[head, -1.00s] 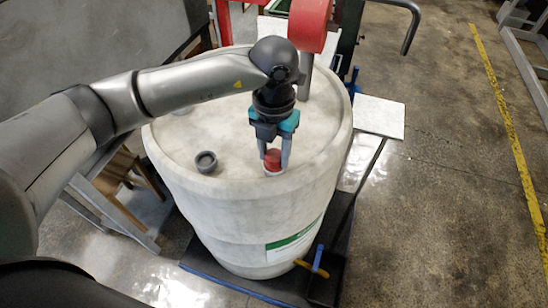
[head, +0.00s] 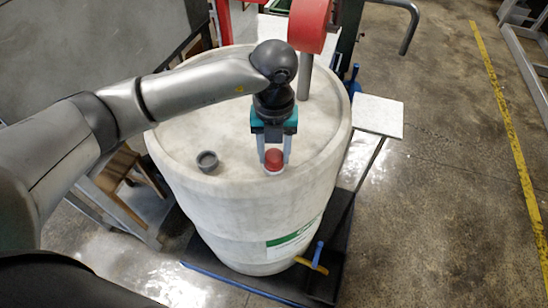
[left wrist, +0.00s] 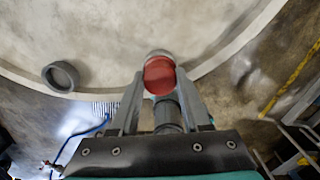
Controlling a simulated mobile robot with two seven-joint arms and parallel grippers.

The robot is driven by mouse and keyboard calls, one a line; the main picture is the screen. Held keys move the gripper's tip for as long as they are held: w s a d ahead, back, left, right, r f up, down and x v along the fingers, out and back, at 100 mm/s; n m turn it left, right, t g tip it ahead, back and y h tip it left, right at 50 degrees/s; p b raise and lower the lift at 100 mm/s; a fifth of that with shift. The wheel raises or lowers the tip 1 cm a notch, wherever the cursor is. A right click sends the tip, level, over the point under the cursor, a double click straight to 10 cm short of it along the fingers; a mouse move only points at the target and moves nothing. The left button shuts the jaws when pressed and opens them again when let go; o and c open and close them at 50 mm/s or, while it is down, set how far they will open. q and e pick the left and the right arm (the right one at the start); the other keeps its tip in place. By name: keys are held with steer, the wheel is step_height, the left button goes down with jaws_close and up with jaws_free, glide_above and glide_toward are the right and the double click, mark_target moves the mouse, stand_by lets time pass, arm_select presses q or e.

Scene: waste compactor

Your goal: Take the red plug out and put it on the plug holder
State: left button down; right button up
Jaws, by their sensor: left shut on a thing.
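The red plug (head: 274,158) is at the front right of the white drum's top (head: 230,110), with a pale collar below it. My left gripper (head: 273,158) comes down from above and is shut on the red plug. In the left wrist view the red plug (left wrist: 159,76) sits between the two fingertips (left wrist: 157,82). I cannot tell whether it still sits in its opening. A grey ring-shaped cup (head: 207,161) stands on the drum top to the left; it also shows in the left wrist view (left wrist: 61,77). I cannot tell whether this is the plug holder. My right gripper is not in view.
A red part (head: 309,25) on a grey post (head: 304,78) rises behind my left gripper. A pale flat plate (head: 377,115) juts out right of the drum. A blue-and-yellow valve (head: 316,258) is at the drum's lower front. Floor at the right is clear.

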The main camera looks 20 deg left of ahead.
arm_select(q)
steer(key=n+p, duration=0.1)
steer(key=n, duration=0.1)
steer(key=shift+n, duration=0.3)
steer(key=shift+n+p, duration=0.45)
steer(key=shift+n, duration=0.75)
steer(key=shift+c, duration=1.4)
jaws_free()
steer(key=shift+c, duration=0.3)
